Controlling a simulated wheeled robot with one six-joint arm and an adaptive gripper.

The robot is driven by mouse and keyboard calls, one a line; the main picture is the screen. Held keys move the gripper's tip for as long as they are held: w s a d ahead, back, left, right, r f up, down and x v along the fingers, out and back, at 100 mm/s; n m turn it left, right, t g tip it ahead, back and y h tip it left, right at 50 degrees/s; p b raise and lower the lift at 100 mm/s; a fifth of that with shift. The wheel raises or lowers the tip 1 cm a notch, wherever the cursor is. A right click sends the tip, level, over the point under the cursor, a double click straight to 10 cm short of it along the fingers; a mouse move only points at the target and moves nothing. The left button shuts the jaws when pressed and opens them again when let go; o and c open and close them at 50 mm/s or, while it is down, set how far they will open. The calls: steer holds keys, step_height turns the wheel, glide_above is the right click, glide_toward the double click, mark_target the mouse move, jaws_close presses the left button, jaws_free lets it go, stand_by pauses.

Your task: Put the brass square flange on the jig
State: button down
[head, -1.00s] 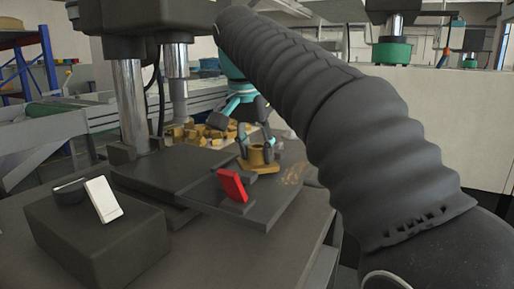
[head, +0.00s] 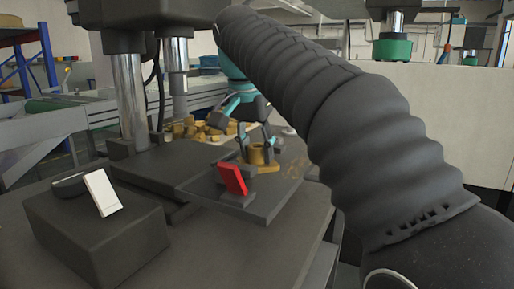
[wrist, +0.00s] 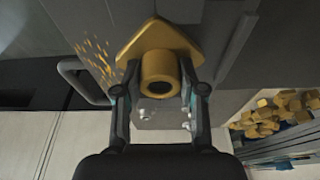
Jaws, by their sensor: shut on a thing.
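The brass square flange (wrist: 160,48) has a square base plate and a round hollow neck. My gripper (wrist: 160,92) is shut on its neck, one finger on each side, in the wrist view. In the head view the flange (head: 257,154) is upright between the fingers of my gripper (head: 256,140), low over the dark plate (head: 262,207) by the red-faced block (head: 233,180). I cannot tell whether its base touches the plate. No part is clearly recognisable as the jig; the dark plate under the press may belong to it.
A pile of brass pieces (head: 195,130) lies behind the plate, and also shows in the wrist view (wrist: 275,115). The press column (head: 128,95) stands at left. A dark box (head: 95,235) with a white panel (head: 102,192) is at front left. Brass-coloured chips lie on the plate's right.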

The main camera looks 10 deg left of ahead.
mark_target(253, 148)
steer(key=c, duration=0.6)
jaws_free()
steer(key=shift+v, duration=2.45)
steer(key=s+a, duration=0.1)
steer(key=s, duration=0.2)
steer(key=s+a, duration=0.1)
steer(key=s, duration=0.3)
steer(key=s+a, duration=0.2)
steer(key=s, duration=0.2)
steer(key=shift+s, duration=0.25)
